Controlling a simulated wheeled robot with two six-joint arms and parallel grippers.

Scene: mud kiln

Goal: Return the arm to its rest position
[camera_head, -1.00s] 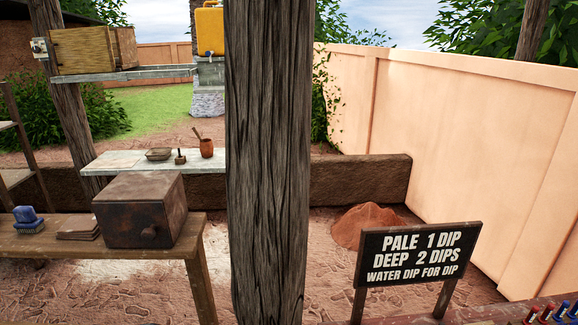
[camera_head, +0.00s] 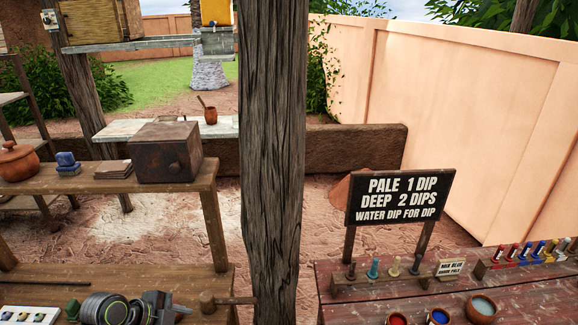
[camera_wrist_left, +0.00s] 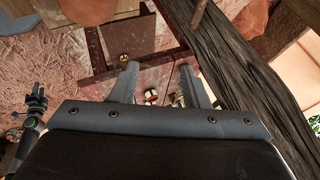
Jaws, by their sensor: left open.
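My left gripper (camera_wrist_left: 160,76) is open in the left wrist view, its two dark fingers apart with nothing held between them. Dark parts of my left arm and gripper (camera_head: 168,309) show low at the left in the head view, over the front wooden bench (camera_head: 215,284). The frame's lower edge cuts them off. My right gripper cannot be made out in either view.
A thick wooden post (camera_head: 272,170) stands upright in the middle. Right of it is a red-brown table (camera_head: 330,290) with pigment bowls (camera_head: 483,305), stamps and a dip sign (camera_head: 398,198). A back bench holds a dark box (camera_head: 167,152) and a lidded pot (camera_head: 18,161).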

